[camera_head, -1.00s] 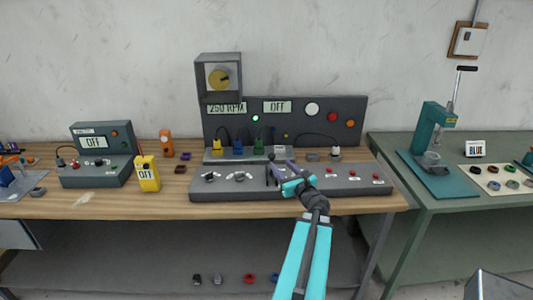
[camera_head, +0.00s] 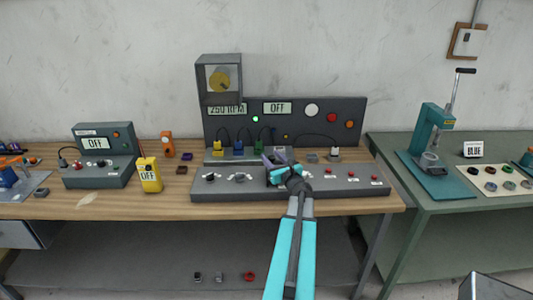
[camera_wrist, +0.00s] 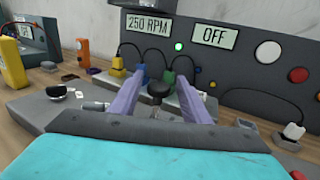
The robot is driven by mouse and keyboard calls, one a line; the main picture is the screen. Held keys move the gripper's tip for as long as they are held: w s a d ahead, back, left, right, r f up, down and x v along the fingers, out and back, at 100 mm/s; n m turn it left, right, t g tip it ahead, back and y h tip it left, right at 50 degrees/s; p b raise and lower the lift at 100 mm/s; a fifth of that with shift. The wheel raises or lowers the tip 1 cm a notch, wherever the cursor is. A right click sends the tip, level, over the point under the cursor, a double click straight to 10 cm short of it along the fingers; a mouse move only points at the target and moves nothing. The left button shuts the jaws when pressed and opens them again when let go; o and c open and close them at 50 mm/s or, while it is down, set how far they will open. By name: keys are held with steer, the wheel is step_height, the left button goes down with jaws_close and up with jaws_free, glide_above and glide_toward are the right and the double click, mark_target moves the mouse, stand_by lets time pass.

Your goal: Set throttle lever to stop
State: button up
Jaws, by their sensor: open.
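A lever with a round black knob (camera_wrist: 158,91) on a thin metal stem stands on the grey control console (camera_head: 225,190). I take it for the throttle lever. In the wrist view my gripper (camera_wrist: 159,76) is open, with one purple finger on each side of the knob. I see a gap on both sides, so the fingers do not appear to grip it. In the head view my gripper (camera_head: 270,162) is over the middle of the console and hides most of the lever. Any stop marking is hidden or too small to read.
The back panel (camera_head: 310,130) has a display (camera_head: 227,109) reading 250 RPM, another (camera_head: 277,107) reading OFF, and a lit green lamp (camera_head: 255,119). Black knobs (camera_head: 210,177) are left of the lever, red buttons (camera_head: 327,170) right. Coloured plugs (camera_head: 238,147) with cables stand behind.

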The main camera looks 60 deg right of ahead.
steer(key=shift+p+x, duration=0.6)
steer(key=shift+x, duration=1.35)
jaws_close()
